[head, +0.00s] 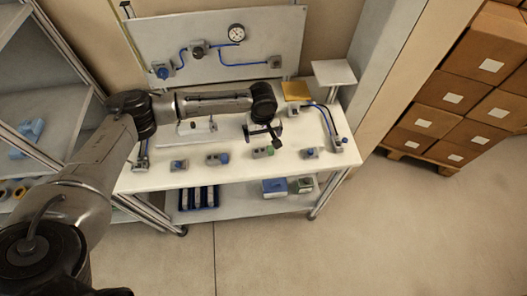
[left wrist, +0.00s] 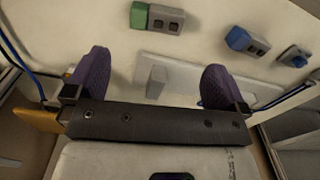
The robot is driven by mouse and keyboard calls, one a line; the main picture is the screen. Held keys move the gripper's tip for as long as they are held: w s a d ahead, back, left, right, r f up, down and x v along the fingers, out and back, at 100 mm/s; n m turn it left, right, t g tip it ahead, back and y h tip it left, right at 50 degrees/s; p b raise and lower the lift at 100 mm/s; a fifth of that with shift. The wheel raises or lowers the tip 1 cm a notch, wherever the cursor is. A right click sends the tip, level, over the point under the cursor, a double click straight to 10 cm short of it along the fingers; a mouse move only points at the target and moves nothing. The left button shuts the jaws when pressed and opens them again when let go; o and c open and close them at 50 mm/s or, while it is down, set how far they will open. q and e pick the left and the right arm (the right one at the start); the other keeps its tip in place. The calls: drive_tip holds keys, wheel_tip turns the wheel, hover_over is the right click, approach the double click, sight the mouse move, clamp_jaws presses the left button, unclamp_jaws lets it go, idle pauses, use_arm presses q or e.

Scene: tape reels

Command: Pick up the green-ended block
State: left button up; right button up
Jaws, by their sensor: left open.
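The green-ended block (head: 263,152) is a small grey block with a green end, lying on the white workbench top near its front edge. In the left wrist view the block (left wrist: 168,20) lies near the top of the picture, beyond and between the fingers, its green end to the left. My left gripper (head: 263,132) is over the bench, just behind the block in the head view. In the left wrist view its purple-padded fingers (left wrist: 152,78) are wide apart with nothing held between them. The right gripper is not in view.
Blue-ended blocks (head: 218,158) and (head: 180,165) lie left of the green-ended one; another small block (head: 310,152) lies right. A pale plate with an upright grey piece (left wrist: 157,80) lies beneath my fingers. A panel with a gauge (head: 237,32) stands behind.

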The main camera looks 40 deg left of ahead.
sight(264, 152)
use_arm(q)
wheel_tip(264, 152, down, 8)
drive_tip(key=shift+r, duration=0.15)
wheel_tip(264, 152, down, 4)
drive_tip(key=shift+w+d, duration=0.1)
drive_tip(key=shift+w, duration=0.05)
drive_tip(key=shift+f, duration=0.35)
drive_tip(key=shift+c, duration=0.4)
drive_tip(key=c, duration=0.7)
drive_tip(key=shift+r, duration=0.15)
